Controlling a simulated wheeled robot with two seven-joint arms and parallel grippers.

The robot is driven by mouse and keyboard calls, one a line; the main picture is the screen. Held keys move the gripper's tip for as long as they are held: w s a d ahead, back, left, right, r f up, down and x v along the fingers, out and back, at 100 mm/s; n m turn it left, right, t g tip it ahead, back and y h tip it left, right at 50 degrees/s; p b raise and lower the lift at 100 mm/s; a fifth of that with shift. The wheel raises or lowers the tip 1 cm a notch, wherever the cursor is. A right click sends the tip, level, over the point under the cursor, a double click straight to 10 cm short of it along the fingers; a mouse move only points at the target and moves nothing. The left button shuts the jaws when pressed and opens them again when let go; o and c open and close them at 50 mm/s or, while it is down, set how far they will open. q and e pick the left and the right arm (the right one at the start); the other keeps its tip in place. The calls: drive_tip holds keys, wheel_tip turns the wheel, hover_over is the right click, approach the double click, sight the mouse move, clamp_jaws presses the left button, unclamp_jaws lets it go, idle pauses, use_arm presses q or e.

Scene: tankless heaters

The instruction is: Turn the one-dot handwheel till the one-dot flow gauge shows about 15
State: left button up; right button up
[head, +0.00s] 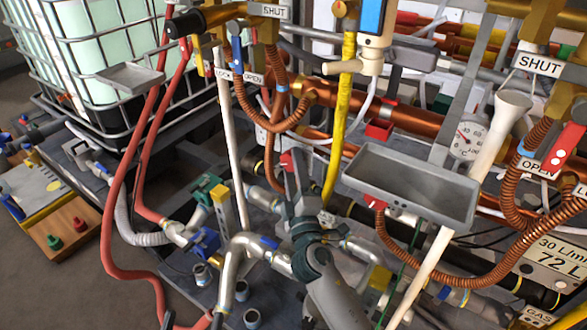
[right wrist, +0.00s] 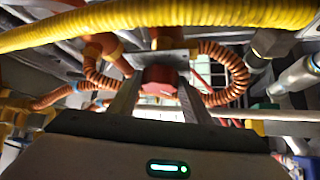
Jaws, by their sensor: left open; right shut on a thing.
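My right gripper (head: 299,195) stands at the lower middle of the head view, among the pipes. Its two fingers also show in the right wrist view (right wrist: 158,100), closed on a dull red round part (right wrist: 160,78) under a grey plate (right wrist: 163,58). I cannot tell whether this part is the one-dot handwheel, as no dot mark shows on it. No dial that I can read as the one-dot flow gauge is in view. A round dial marked °C (head: 468,140) is at the right. I cannot make out my left gripper in either view.
A yellow hose (head: 342,120) runs down close to my right gripper and crosses the top of the right wrist view. Ribbed copper hoses (head: 240,93) hang nearby. A grey tray (head: 415,185) is right of the gripper. A caged tank (head: 95,70) stands at the left.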

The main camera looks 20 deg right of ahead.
drive_tip(key=o, duration=1.1)
drive_tip(key=shift+c, duration=0.2)
use_arm(q)
drive_tip(key=s+a+r+t+h+b, duration=0.2)
drive_tip(key=r+t, duration=0.6)
drive_tip(key=r, duration=0.4)
drive_tip(key=shift+s+b, duration=0.7)
drive_tip(key=shift+b, duration=0.55)
use_arm(e)
drive_tip(key=v, duration=1.7)
drive_tip(key=shift+s, duration=0.2)
use_arm(q)
drive_tip(key=shift+a, duration=0.1)
use_arm(e)
drive_tip(key=shift+a, duration=0.1)
